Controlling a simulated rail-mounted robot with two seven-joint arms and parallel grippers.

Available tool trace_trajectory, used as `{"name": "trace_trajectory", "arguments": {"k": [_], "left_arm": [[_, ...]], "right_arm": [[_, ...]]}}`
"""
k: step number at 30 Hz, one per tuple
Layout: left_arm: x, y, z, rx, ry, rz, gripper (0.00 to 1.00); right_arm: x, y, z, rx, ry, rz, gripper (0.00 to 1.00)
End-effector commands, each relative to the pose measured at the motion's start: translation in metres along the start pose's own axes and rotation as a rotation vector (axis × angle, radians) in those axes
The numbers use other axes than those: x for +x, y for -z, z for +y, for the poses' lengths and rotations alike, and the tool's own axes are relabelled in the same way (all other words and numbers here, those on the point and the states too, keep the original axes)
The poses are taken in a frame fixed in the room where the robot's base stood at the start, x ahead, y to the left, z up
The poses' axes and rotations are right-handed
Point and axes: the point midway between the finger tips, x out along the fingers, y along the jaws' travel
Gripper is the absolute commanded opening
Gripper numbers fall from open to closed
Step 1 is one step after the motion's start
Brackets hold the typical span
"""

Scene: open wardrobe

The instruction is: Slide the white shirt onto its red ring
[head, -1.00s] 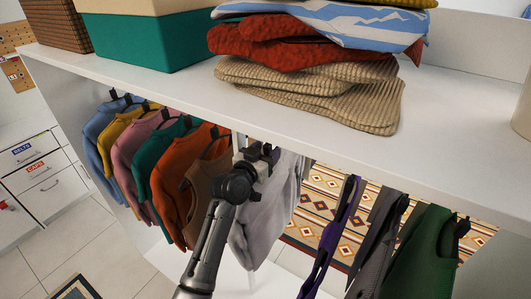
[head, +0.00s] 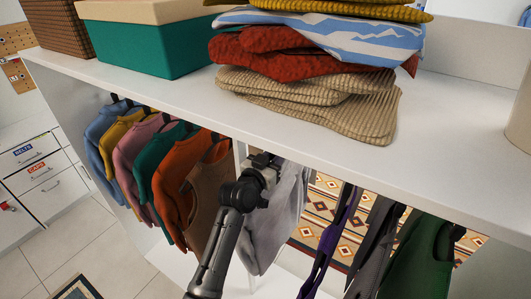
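The white shirt (head: 272,222) hangs under the wardrobe shelf, right of the brown top and partly behind my arm. One gripper (head: 266,163) is at the top of the white shirt, just under the shelf edge. Its arm comes up from the bottom middle, so I cannot be sure from the picture which side it belongs to. Its fingers are small and dark against the shirt, and whether they are shut on the hanger cannot be told. The red ring cannot be made out; the rail is hidden by the shelf. No second gripper shows.
Several coloured tops, ending in an orange one (head: 178,190) and a brown one (head: 207,195), hang close on the left. A purple garment (head: 330,245), a grey one (head: 376,240) and a green one (head: 421,255) hang on the right. The white shelf (head: 180,100) carries folded clothes and a green box (head: 150,45).

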Motion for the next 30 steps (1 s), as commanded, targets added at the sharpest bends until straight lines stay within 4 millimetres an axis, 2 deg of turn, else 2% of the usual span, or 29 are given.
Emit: {"name": "trace_trajectory", "arguments": {"k": [30], "left_arm": [[0.0, 0.002, 0.078, 0.0, -0.001, -0.001, 0.06]], "right_arm": [[-0.047, 0.015, 0.004, -0.009, -0.007, -0.001, 0.51]]}}
